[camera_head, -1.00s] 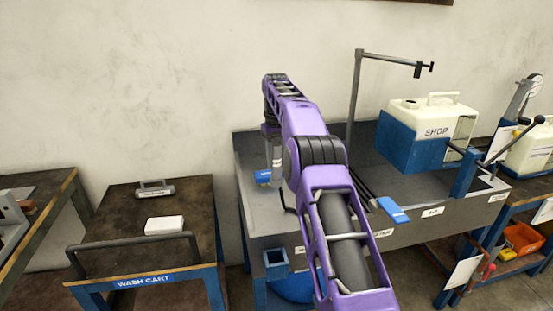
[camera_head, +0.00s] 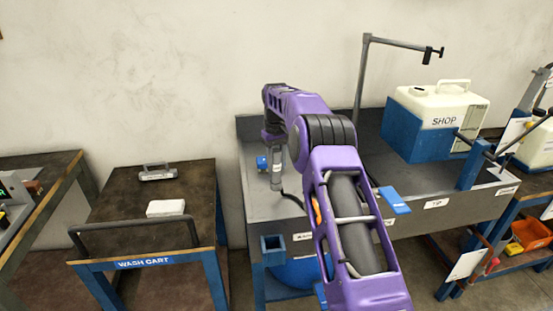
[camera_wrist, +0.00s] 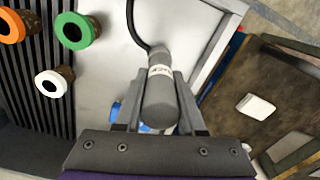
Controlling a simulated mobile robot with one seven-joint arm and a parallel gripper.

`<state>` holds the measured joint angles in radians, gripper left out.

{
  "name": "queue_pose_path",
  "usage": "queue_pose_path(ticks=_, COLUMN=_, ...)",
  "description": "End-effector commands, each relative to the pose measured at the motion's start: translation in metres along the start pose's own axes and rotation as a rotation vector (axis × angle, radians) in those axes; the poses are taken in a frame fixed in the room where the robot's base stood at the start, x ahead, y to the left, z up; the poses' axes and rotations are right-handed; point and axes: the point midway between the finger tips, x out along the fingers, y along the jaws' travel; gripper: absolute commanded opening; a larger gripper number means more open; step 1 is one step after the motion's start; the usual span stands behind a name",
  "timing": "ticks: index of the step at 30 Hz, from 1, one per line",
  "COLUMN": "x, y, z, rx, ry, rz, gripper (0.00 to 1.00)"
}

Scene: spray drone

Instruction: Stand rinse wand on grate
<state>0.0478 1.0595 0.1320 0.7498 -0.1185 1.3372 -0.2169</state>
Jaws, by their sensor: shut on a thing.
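The rinse wand (camera_wrist: 160,103) is a grey cylinder with a white label band and a black hose. My gripper (camera_wrist: 161,76) is shut on it, one finger on each side. In the head view the wand (camera_head: 277,176) hangs roughly upright below my gripper (camera_head: 274,148), over the left part of the grey basin (camera_head: 254,200). I cannot tell whether its lower end touches anything. The dark slatted grate (camera_wrist: 22,112) lies left of the wand in the wrist view, apart from it. My arm hides the grate in the head view.
An orange-ringed piece (camera_wrist: 12,27), a green-ringed one (camera_wrist: 77,31) and a white-ringed one (camera_wrist: 50,84) stand at the grate. A blue-cradled SHOP tank (camera_head: 440,115) and a metal post (camera_head: 362,85) stand right of my arm. The wash cart (camera_head: 110,200) is left.

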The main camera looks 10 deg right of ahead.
Motion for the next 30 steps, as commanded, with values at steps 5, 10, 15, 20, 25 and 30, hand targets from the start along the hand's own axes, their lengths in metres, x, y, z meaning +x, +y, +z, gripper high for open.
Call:
queue_pose_path(ticks=5, x=0.016, y=0.0, z=0.0, rx=0.0, ry=0.0, rz=0.0, gripper=0.0)
queue_pose_path(ticks=10, x=0.026, y=0.0, z=0.0, rx=0.0, ry=-0.001, rz=0.0, gripper=0.0)
queue_pose_path(ticks=15, x=0.032, y=0.0, z=0.0, rx=0.0, ry=0.001, rz=0.0, gripper=0.0)
queue_pose_path(ticks=20, x=0.034, y=0.0, z=0.0, rx=0.0, ry=0.002, rz=0.0, gripper=0.0)
queue_pose_path(ticks=25, x=0.034, y=0.0, z=0.0, rx=0.0, ry=0.001, rz=0.0, gripper=0.0)
queue_pose_path(ticks=30, x=0.034, y=0.0, z=0.0, rx=0.0, ry=0.001, rz=0.0, gripper=0.0)
